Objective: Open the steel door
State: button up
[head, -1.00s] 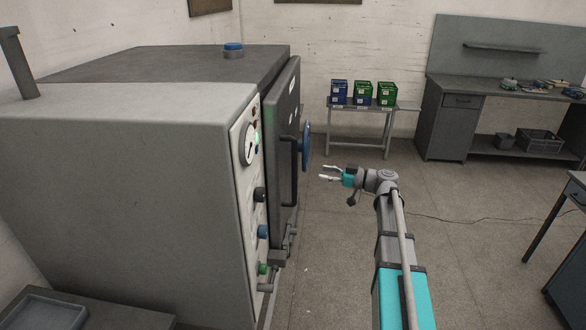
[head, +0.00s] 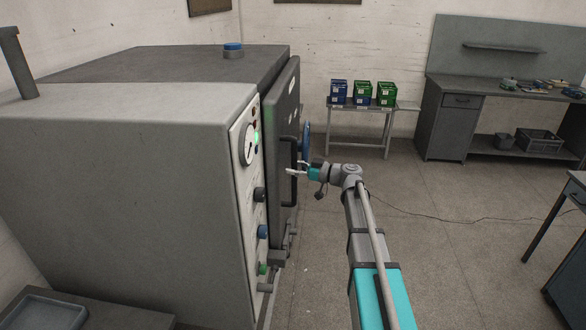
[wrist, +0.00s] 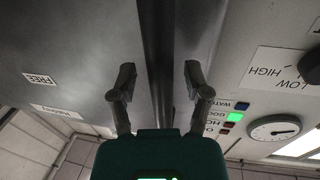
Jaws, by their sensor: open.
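The steel door (head: 284,120) is on the right face of the big grey machine and looks shut. Its dark vertical bar handle (head: 291,170) stands out from the door. In the wrist view, the dark bar (wrist: 157,60) runs between the two open fingers (wrist: 158,80). I cannot tell whether either finger touches it.
A control panel with a gauge (head: 248,144) and several knobs is left of the door. A small table (head: 372,106) with blue and green bins stands behind. A workbench (head: 448,120) is at the back right. The floor right of the door is open, with a thin cable on it.

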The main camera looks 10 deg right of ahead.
grip_shut()
jog(key=shift+a, duration=0.1)
jog(key=shift+d, duration=0.25)
